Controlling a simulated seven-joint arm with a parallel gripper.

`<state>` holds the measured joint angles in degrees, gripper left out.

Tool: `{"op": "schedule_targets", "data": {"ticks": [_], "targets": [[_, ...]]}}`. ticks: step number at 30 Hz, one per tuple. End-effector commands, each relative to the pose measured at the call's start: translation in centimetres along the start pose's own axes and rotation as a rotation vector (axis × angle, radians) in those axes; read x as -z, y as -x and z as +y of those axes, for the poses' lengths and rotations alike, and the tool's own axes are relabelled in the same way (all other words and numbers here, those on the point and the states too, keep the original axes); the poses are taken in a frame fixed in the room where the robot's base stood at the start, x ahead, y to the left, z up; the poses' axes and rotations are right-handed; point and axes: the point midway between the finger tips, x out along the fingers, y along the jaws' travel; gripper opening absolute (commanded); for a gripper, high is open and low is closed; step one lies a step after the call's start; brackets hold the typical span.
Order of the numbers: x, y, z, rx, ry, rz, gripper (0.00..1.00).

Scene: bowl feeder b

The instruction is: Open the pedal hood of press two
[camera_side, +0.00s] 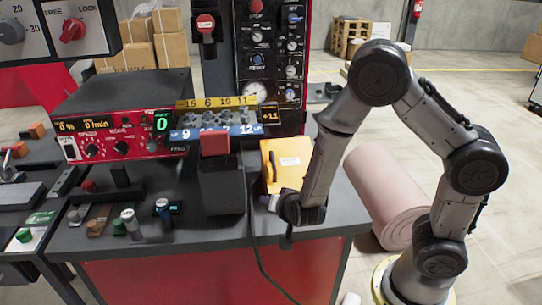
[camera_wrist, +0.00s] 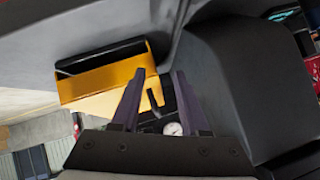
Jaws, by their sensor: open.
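A yellow hood-like box (camera_side: 287,163) with a white label stands on the dark bench in the side view, just behind my gripper. I cannot tell for sure that it is the pedal hood of press two. My gripper (camera_side: 272,203) is low over the bench's right part, in front of the yellow box. In the wrist view my gripper's two purple fingers (camera_wrist: 158,82) are apart with nothing held. A yellow, open-sided part (camera_wrist: 88,86) with a black pad lies beyond the left finger. A thin dark lever shows between the fingers. Contact cannot be told.
A dark block with a red top (camera_side: 222,180) stands left of my gripper, with a cable hanging down the front. A pink roll (camera_side: 385,190) lies on the floor at right.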

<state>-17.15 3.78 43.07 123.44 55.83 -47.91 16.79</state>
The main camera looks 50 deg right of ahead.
Motion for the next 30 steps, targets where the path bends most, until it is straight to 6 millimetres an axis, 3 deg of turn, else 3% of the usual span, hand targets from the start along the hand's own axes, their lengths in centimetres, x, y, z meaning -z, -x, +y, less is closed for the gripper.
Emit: {"op": "schedule_targets", "data": {"ticks": [6,15,23,30], "targets": [[2.3,-1.2,1.6,-0.019,0.087,0.318,0.45],[4.7,0.2,1.0,0.034,0.199,0.614,0.45],[5.7,-0.4,0.7,0.042,0.211,0.654,0.45],[8.2,-3.6,0.4,0.039,0.209,0.655,0.45]]}}
